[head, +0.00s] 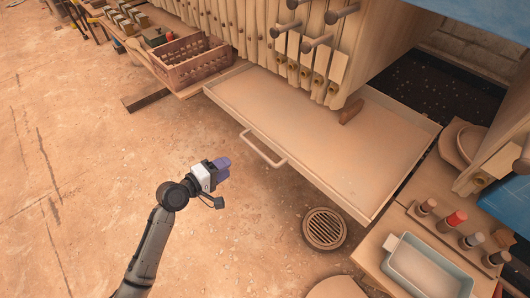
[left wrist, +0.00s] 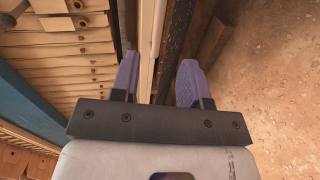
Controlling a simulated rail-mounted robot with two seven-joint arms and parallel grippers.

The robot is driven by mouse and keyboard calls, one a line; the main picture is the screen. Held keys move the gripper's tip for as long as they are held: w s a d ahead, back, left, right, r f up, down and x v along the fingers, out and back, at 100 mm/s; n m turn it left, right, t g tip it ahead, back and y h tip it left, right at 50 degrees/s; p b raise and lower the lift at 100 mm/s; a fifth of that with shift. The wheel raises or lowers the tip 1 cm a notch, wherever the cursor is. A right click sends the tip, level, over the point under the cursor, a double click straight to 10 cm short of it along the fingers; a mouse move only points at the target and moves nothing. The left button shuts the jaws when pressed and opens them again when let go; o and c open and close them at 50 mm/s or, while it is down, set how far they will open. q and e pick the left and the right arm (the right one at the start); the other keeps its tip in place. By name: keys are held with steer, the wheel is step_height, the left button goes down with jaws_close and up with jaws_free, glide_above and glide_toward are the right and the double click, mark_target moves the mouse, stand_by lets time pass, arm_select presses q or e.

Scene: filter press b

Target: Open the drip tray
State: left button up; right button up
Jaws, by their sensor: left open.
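The drip tray (head: 375,135) is a wide, shallow, pale tray under the row of filter plates, with much of it in sight in front of the plates. Its bar handle (head: 263,150) stands out from the front wall. My left gripper (head: 222,168) is open and empty, with purple fingers, to the left of the handle and apart from it. In the left wrist view, its fingers (left wrist: 157,70) show against a pale strip; I cannot tell whether that strip is the tray's edge. My right gripper is in neither view.
Filter plates (head: 262,38) hang above the tray. A brown crate (head: 190,62) stands at the upper left. A round floor drain (head: 324,228) lies below the tray front. A bench with a blue-grey pan (head: 425,268) and several bottles is at lower right. The left floor is clear.

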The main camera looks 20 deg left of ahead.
mark_target(256, 151)
arm_select(q)
steer(key=shift+n, duration=0.3)
steer(key=shift+b+x, duration=2.75)
steer(key=shift+x, duration=4.2)
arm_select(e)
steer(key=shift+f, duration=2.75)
arm_select(q)
steer(key=shift+s, duration=0.1)
steer(key=shift+c, duration=0.3)
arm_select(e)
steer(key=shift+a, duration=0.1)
arm_select(q)
jaws_close()
